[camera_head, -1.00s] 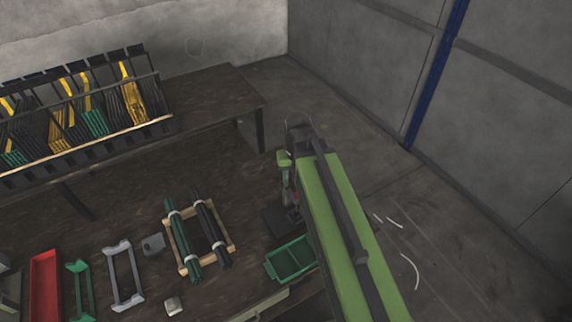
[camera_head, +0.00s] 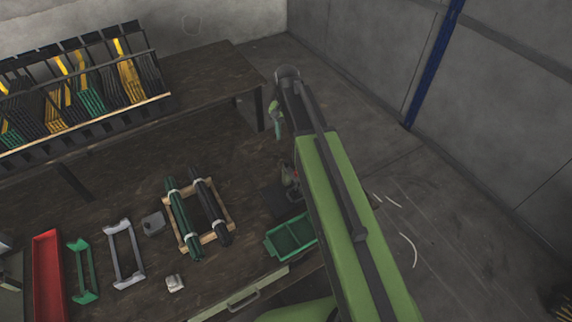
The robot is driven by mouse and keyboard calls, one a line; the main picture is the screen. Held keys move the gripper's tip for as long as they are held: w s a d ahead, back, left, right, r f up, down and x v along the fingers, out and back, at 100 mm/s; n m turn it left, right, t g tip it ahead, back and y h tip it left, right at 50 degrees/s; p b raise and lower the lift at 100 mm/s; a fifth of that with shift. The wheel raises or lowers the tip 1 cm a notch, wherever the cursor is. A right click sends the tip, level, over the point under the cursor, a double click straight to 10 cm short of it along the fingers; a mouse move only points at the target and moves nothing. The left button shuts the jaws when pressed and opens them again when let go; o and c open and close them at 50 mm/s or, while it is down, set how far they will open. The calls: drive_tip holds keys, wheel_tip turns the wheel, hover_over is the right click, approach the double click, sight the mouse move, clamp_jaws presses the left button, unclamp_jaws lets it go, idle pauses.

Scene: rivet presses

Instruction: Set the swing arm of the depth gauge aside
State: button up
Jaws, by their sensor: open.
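My gripper (camera_head: 276,122) hangs at the far end of my raised green and black arm, past the bench's far right part. It is small in the picture, and nothing shows held in it.
A green tray (camera_head: 291,238) sits beside my arm. A wooden frame (camera_head: 206,240) holds green and black rods. Grey and green brackets and a red tray (camera_head: 47,276) lie at left. A rack (camera_head: 70,135) of coloured parts stands behind. Floor at right is mostly clear.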

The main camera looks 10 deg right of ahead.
sight(287, 161)
wheel_tip(287, 161, down, 14)
drive_tip(key=b, duration=1.2)
drive_tip(key=shift+r, duration=0.1)
clamp_jaws()
idle(0.4)
